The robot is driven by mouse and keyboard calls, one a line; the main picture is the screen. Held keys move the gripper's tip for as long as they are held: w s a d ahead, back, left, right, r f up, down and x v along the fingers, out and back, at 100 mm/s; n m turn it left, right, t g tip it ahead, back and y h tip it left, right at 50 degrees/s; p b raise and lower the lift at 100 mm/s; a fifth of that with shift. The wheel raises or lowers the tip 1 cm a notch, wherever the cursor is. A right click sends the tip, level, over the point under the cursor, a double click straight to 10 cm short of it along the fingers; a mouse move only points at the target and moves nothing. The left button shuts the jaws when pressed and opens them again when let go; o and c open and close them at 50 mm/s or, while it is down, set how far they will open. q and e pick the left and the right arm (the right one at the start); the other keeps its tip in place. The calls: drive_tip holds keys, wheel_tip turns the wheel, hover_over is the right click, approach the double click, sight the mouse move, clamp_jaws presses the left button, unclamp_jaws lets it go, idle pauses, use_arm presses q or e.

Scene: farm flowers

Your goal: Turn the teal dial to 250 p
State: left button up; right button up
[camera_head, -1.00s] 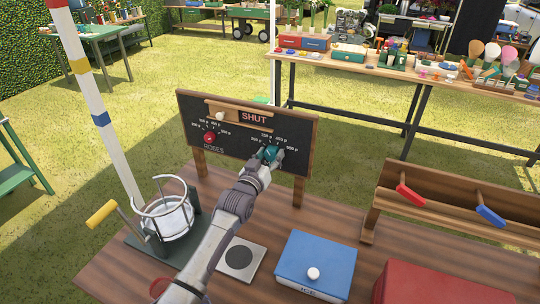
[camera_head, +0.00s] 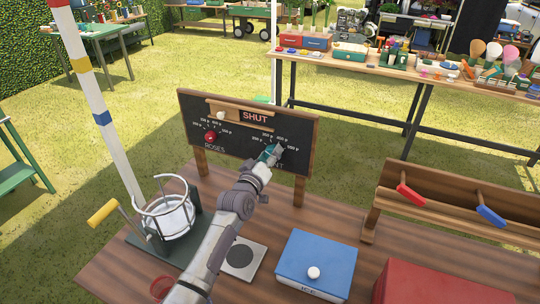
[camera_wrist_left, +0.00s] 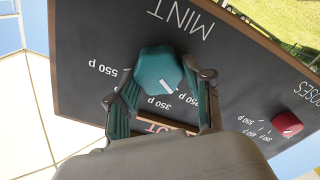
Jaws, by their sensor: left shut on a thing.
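The teal dial (camera_head: 268,156) sits on the right half of the black board, over the word MINT, and my left gripper (camera_head: 274,151) largely covers it. In the left wrist view the teal dial (camera_wrist_left: 155,70) shows upside down. Its white mark points toward the stretch between the 350 p and 250 p labels; I cannot tell exactly which it meets. My left gripper (camera_wrist_left: 160,90) is shut on the dial, with one finger on each side. The 450 p label is hidden in the wrist view. My right gripper is not in view.
The black board (camera_head: 240,168) also carries a red dial (camera_head: 211,137) over ROSES and a SHUT sign (camera_head: 254,117). A blue ice box (camera_head: 316,262), a red box (camera_head: 440,285) and a wire-ringed holder (camera_head: 166,215) stand on the wooden table in front.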

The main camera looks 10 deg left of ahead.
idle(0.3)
use_arm(q)
drive_tip(key=o, duration=1.1)
drive_tip(key=shift+o, duration=0.2)
drive_tip(key=s+a, duration=0.2)
drive_tip(key=s, duration=0.9)
drive_tip(key=shift+s+a, duration=0.15)
drive_tip(key=shift+s, duration=0.25)
drive_tip(key=shift+r, duration=0.1)
